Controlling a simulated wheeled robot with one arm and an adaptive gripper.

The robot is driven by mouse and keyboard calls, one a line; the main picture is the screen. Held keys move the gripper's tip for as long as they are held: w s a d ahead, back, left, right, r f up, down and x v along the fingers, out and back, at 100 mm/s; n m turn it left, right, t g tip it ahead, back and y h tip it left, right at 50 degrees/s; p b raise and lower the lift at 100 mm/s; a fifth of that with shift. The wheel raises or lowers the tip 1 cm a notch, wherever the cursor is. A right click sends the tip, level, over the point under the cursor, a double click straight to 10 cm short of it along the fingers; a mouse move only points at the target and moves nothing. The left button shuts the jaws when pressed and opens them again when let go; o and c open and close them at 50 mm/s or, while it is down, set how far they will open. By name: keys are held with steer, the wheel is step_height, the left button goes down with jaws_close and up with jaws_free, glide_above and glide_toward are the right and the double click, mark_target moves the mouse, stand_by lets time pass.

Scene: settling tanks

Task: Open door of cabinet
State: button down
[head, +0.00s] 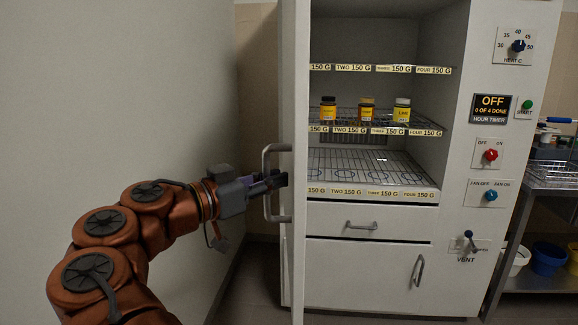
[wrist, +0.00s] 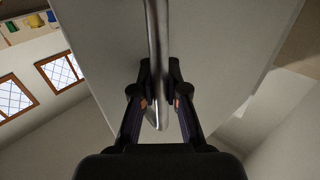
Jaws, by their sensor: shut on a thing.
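The cabinet (head: 457,120) is a white drying cabinet, and its inside shows in the head view. Its door (head: 301,90) stands swung open, seen nearly edge-on at the left of the opening. The door's metal bar handle (head: 268,150) is on the side facing my arm. My gripper (head: 280,181) is at this handle. In the wrist view my gripper (wrist: 160,105) has its fingers closed around the handle bar (wrist: 155,50), with the door face (wrist: 210,50) behind it. The fingertips are partly hidden by the door edge in the head view.
Three small jars (head: 366,110) stand on the middle wire shelf. Below are a drawer (head: 335,224) and a lower door with its own handle (head: 419,271). Knobs and a timer (head: 491,108) line the right panel. A metal rack (head: 550,174) stands right. A wall is close at left.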

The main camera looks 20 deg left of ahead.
steer(key=shift+s+a, duration=0.3)
steer(key=shift+s, duration=0.1)
steer(key=c, duration=1.5)
jaws_free()
steer(key=shift+s, duration=0.2)
steer(key=o, duration=0.3)
steer(key=shift+w+d, duration=0.1)
steer(key=shift+w, duration=0.1)
